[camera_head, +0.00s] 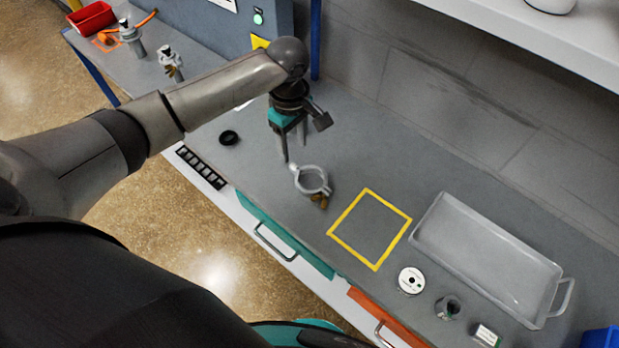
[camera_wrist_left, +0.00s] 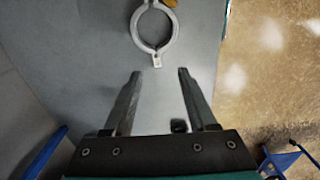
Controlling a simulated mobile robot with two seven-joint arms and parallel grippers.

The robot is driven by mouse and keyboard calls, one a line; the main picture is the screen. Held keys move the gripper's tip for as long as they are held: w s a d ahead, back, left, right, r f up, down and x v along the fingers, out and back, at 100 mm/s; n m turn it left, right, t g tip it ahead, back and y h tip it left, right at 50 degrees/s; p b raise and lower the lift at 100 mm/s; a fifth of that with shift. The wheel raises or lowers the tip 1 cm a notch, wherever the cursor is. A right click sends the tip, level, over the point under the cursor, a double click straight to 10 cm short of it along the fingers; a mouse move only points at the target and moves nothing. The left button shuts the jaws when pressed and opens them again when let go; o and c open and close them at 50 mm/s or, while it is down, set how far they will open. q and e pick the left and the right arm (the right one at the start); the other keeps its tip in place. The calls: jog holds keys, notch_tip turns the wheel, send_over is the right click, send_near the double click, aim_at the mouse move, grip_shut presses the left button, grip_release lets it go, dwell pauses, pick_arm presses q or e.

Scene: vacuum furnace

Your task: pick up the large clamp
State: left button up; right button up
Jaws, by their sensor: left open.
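The large clamp (camera_head: 298,183) is a silver ring with a small tab and a brass-coloured nut. It lies on the grey bench. In the left wrist view the clamp (camera_wrist_left: 137,28) is at the top centre, its tab pointing toward the space between my fingers. My left gripper (camera_head: 293,147) is open and empty, above the bench and close to the clamp's tab end. In the left wrist view the open fingertips (camera_wrist_left: 159,75) stand either side of the tab's line, short of the ring. My right gripper is not in view.
A yellow square outline (camera_head: 345,213) is marked right of the clamp, with a clear grey tray (camera_head: 431,240) beyond it. A white disc (camera_head: 411,280) and small parts lie in front of the tray. A black ring (camera_head: 229,138) lies left of my gripper. A wall backs the bench.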

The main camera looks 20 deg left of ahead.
aim_at(296, 167)
pick_arm(q)
jog(key=shift+f, duration=0.9)
jog(key=shift+w+f+b, duration=0.1)
jog(key=shift+f+b, duration=0.2)
jog(key=shift+f, duration=0.55)
jog(key=f, duration=0.2)
jog(key=f+b, duration=0.1)
jog(key=f, duration=0.1)
jog(key=shift+w+f, duration=0.2)
jog(key=shift+f, duration=0.1)
grip_shut()
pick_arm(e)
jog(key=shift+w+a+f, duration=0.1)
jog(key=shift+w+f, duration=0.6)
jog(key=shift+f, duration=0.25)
